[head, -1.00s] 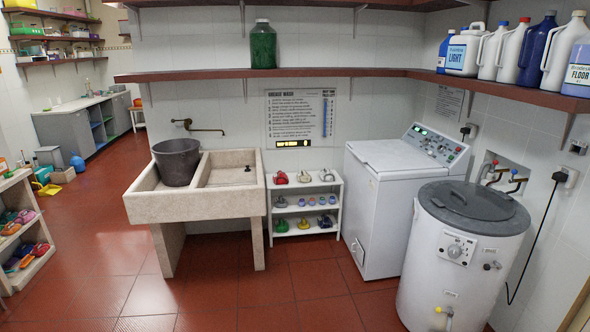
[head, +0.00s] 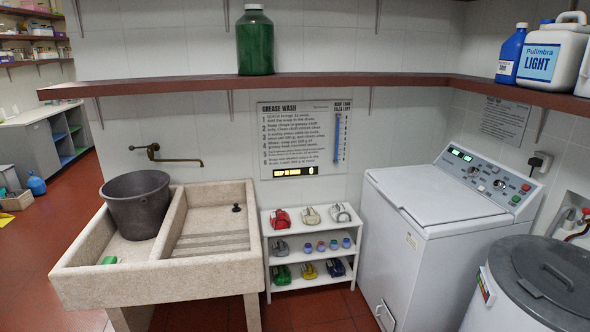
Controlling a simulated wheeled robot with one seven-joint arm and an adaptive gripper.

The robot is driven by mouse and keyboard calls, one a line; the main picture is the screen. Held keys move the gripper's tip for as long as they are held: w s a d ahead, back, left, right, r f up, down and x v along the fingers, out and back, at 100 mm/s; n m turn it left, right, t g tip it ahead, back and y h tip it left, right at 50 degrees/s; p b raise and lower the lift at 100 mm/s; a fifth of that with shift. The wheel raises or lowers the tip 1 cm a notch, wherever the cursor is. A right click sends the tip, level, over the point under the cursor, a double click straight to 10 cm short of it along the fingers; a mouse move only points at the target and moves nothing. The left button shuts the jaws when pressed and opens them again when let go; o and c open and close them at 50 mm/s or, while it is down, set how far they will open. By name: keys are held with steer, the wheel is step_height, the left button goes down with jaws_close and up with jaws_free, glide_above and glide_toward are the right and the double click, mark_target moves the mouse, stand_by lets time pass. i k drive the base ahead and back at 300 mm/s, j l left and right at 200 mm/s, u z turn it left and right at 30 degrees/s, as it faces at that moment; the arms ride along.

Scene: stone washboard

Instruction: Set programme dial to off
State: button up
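The white top-loading machine (head: 430,230) stands right of centre with its lid shut. Its sloping control panel (head: 490,178) at the back has lit green displays at the left, round knobs in the middle, and green and red buttons at the right. One knob (head: 474,171) sits below the displays and another (head: 499,184) is farther right. The labels and pointer directions are too small to read, so I cannot tell which is the programme dial or its setting. My gripper is not in view.
A stone sink (head: 160,285) holding a dark bucket (head: 137,205) stands left. A grey-lidded drum (head: 545,280) stands close at the machine's right front. A red-brown shelf (head: 300,86) runs above.

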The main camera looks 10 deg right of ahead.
mark_target(473, 171)
steer(key=i+z, duration=0.25)
steer(key=i, duration=0.25)
steer(key=i+j+z, duration=0.25)
steer(key=i, duration=0.3)
steer(key=i+j+z, duration=0.25)
steer(key=i, duration=0.25)
steer(key=i+z, duration=0.55)
steer(key=z, duration=0.3)
steer(key=i+j+z, duration=0.2)
steer(key=z, duration=0.2)
steer(key=i+j+z, duration=0.5)
steer(key=z, duration=0.35)
steer(key=i+j+z, duration=0.1)
steer(key=j+z, duration=0.15)
steer(key=j, duration=0.2)
